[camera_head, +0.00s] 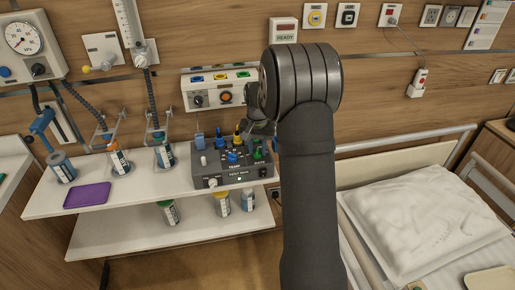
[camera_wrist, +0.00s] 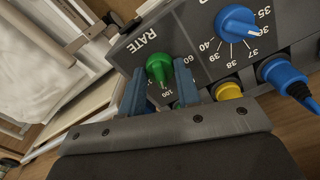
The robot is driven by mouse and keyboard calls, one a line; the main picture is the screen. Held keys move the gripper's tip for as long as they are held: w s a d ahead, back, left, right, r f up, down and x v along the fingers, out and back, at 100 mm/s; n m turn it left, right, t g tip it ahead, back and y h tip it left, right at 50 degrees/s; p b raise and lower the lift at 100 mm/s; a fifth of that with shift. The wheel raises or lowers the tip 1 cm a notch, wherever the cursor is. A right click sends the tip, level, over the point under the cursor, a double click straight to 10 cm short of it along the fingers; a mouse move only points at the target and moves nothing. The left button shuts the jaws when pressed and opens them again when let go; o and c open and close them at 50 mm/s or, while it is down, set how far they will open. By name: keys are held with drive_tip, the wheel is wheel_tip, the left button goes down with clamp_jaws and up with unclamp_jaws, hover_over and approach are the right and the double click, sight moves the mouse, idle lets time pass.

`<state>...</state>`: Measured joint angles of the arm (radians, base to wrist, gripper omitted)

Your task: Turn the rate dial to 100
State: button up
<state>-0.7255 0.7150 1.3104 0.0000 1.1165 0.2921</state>
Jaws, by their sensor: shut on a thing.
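The rate dial is a green knob (camera_wrist: 158,68) on the sloped face of a grey test box (camera_head: 225,178), beside the word RATE. In the wrist view my gripper (camera_wrist: 160,78) has its two blue fingers on either side of the knob, shut on it. The printed 60 lies beside the right finger and the 100 below the knob, between the fingers. The knob's narrow end points down in the picture, towards the 100; its exact setting is hard to read. In the head view my arm covers most of my gripper.
A blue dial (camera_wrist: 238,22) with a scale in the upper thirties sits beside the rate dial. A yellow plug (camera_wrist: 229,90) and a blue plug (camera_wrist: 282,74) with a cable are close to my right finger. A purple tray (camera_head: 88,195) and bottles stand on the shelf to the left.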

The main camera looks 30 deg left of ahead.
sight(258, 150)
drive_tip(key=shift+m, duration=0.3)
drive_tip(key=o, duration=1)
wheel_tip(258, 150, up, 18)
drive_tip(key=shift+f, duration=0.25)
drive_tip(key=shift+f, duration=0.1)
wheel_tip(258, 150, down, 17)
drive_tip(key=shift+f, duration=0.15)
idle(0.7)
